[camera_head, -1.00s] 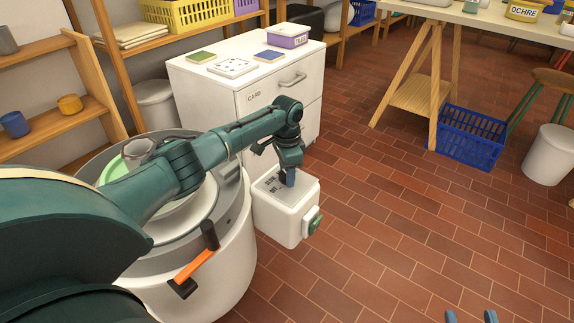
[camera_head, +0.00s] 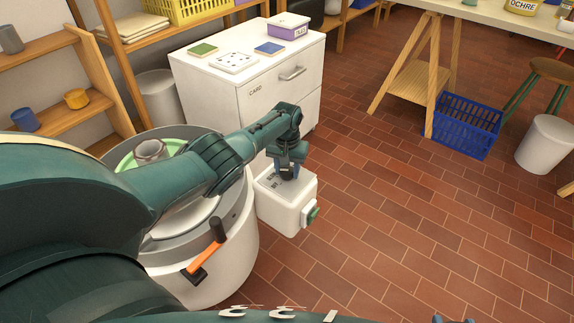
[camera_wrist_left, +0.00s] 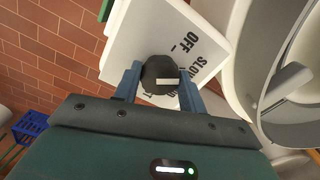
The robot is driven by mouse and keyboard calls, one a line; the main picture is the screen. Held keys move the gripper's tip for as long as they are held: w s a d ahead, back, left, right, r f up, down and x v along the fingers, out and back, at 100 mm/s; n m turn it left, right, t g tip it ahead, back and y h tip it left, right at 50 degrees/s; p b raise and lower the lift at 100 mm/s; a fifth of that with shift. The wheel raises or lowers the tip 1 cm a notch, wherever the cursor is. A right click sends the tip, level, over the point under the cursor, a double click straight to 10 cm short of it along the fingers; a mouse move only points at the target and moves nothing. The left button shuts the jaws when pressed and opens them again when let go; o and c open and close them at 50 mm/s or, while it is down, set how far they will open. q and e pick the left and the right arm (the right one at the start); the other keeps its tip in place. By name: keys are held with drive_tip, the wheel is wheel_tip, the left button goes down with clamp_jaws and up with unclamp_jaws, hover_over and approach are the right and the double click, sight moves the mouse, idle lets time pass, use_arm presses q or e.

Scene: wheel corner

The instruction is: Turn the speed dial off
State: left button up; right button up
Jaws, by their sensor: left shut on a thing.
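The speed dial (camera_wrist_left: 160,72) is a round black knob with a white pointer bar on a white control box (camera_head: 284,211). The box stands beside the white wheel housing. In the left wrist view the box's top panel (camera_wrist_left: 150,30) carries the words OFF and SLOW and other lettering partly covered. The pointer bar lies roughly level in that view, away from OFF. My left gripper (camera_wrist_left: 160,85) is shut on the dial, one finger on each side; it hides the dial in the head view (camera_head: 288,173). My right gripper (camera_head: 454,320) shows only its two separated fingertips at the bottom edge.
The wheel basin (camera_head: 220,250) with an orange lever (camera_head: 207,258) is left of the box. A white cabinet (camera_head: 290,95) stands behind. Brick floor on the right is clear up to a blue crate (camera_head: 465,125).

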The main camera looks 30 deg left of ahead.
use_arm(q)
drive_tip(key=n, duration=0.2)
drive_tip(key=shift+d+n+p, duration=0.1)
drive_tip(key=shift+n+p, duration=0.2)
drive_tip(key=shift+n, duration=0.1)
drive_tip(key=n, duration=0.3)
drive_tip(key=shift+n, duration=0.3)
drive_tip(key=n, duration=0.3)
drive_tip(key=shift+n+p, duration=0.3)
drive_tip(key=shift+n, duration=0.6)
use_arm(e)
drive_tip(key=shift+s+d+r+m, duration=0.1)
drive_tip(key=shift+d+r+m, duration=0.1)
drive_tip(key=shift+r, duration=0.25)
drive_tip(key=shift+s+d+r+m, duration=0.1)
drive_tip(key=shift+d+r+m, duration=0.1)
drive_tip(key=shift+r, duration=0.2)
drive_tip(key=shift+w+r+t, duration=0.1)
drive_tip(key=shift+t, duration=0.2)
use_arm(q)
drive_tip(key=o, duration=1)
